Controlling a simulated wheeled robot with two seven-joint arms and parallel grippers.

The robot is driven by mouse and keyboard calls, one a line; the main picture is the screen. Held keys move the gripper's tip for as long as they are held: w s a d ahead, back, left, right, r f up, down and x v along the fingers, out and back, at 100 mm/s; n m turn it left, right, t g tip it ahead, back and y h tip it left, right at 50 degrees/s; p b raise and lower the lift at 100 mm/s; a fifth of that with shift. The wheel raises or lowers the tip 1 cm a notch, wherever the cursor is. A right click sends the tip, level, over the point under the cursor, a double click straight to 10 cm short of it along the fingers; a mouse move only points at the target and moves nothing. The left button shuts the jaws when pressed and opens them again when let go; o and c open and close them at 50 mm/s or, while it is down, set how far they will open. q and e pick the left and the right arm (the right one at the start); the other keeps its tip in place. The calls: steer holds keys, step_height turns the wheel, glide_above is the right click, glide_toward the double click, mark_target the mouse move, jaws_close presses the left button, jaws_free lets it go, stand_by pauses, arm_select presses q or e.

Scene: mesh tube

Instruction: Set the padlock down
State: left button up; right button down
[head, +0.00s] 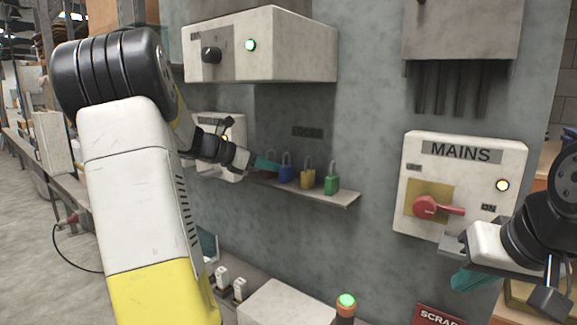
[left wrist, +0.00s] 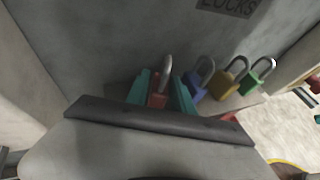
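The red padlock (left wrist: 157,98) stands upright between the teal fingers of my left gripper (left wrist: 161,90) in the left wrist view, with its shackle up. The fingers lie close along both sides of its body and appear shut on it. In the head view my left gripper (head: 266,164) is at the left part of the grey shelf (head: 325,195), and the red padlock is mostly hidden there. I cannot tell whether its base touches the shelf. My right gripper (head: 474,280) is low at the right, below the MAINS box; its finger gap cannot be made out.
Blue (head: 287,174), yellow (head: 307,178) and green (head: 331,184) padlocks stand on the shelf to the right of my left gripper. A grey box with a knob (head: 290,45) juts out above. The MAINS box (head: 450,185) with a red handle is at the right.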

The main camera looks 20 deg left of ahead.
arm_select(q)
steer(key=shift+a+r, duration=0.1)
steer(key=shift+r, duration=0.1)
steer(key=v, duration=1.1)
steer(key=s+d+f+m+g+y, duration=0.25)
steer(key=s+d+m, duration=0.3)
steer(key=d, duration=0.35)
steer(key=s+d+f+m+g+y, duration=0.1)
steer(key=s+d+f+m+g, duration=0.15)
steer(key=s+d+m, duration=0.4)
steer(key=s+d+f+m+y, duration=0.1)
steer(key=s+d+f+m, duration=0.1)
steer(key=s+m, duration=0.3)
steer(key=s+d+f+m+t+y, duration=0.1)
steer(key=s+d+f+m+y, duration=0.1)
steer(key=m, duration=0.9)
steer(key=s+d+f, duration=0.1)
steer(key=s+d, duration=0.1)
steer(key=s, duration=0.1)
steer(key=shift+f, duration=0.2)
steer(key=shift+s+y, duration=0.1)
steer(key=shift+y, duration=0.15)
